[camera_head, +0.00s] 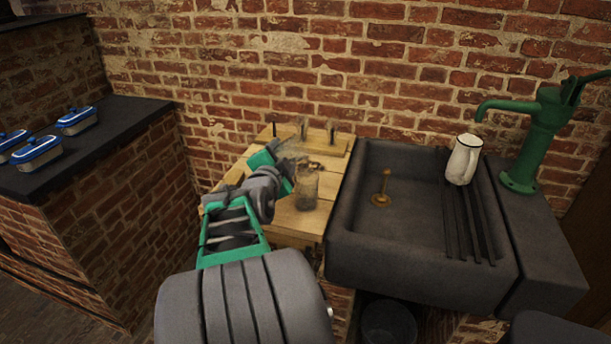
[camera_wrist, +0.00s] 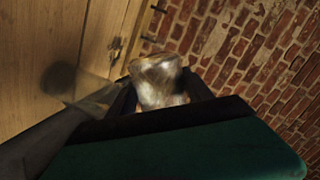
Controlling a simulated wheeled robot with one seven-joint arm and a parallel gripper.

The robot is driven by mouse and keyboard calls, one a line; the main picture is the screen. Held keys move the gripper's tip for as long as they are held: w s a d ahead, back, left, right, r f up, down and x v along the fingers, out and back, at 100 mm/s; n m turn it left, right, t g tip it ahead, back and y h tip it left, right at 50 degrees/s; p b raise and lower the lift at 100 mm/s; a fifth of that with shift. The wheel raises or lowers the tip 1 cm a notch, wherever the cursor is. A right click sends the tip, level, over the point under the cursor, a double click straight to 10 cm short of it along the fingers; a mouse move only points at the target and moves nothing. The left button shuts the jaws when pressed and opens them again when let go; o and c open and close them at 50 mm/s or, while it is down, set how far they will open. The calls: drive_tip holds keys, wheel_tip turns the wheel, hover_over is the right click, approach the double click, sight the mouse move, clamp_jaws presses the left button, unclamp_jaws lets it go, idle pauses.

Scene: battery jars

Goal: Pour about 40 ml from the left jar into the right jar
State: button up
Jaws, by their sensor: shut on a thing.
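My gripper (camera_head: 279,163) is shut on a clear glass jar, the left jar (camera_head: 291,147), above the wooden worktop. The jar looks tilted to the right, its outline faint against the brick wall. In the wrist view the left jar (camera_wrist: 158,82) sits between the fingers, with a pale, shiny look. The right jar (camera_head: 306,188), clear glass, stands upright on the worktop just below and right of my gripper. A blurred glass shape, probably the right jar (camera_wrist: 75,85), shows at left in the wrist view. Liquid levels and any stream are too unclear to tell.
The wooden worktop (camera_head: 300,220) has small dark upright items at its back. A dark stone sink (camera_head: 410,240) adjoins it on the right, with a white jug (camera_head: 463,160) and green pump (camera_head: 535,135). Blue-lidded tins (camera_head: 77,121) stand on the left counter.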

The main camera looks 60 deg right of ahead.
drive_tip(key=shift+f+m+p, duration=0.1)
drive_tip(key=shift+m+p, duration=0.3)
drive_tip(key=shift+m, duration=0.2)
drive_tip(key=shift+r+m+t+p, duration=0.3)
drive_tip(key=shift+m+p, duration=0.1)
drive_tip(key=shift+p, duration=0.35)
drive_tip(key=shift+w+a, duration=0.1)
drive_tip(key=shift+w, duration=0.05)
drive_tip(key=shift+w+a, duration=0.15)
drive_tip(key=shift+w, duration=0.15)
drive_tip(key=shift+w+a+r+m+p, duration=0.2)
drive_tip(key=shift+w+m+p, duration=0.15)
drive_tip(key=shift+w, duration=0.25)
drive_tip(key=shift+w, duration=0.1)
idle(0.6)
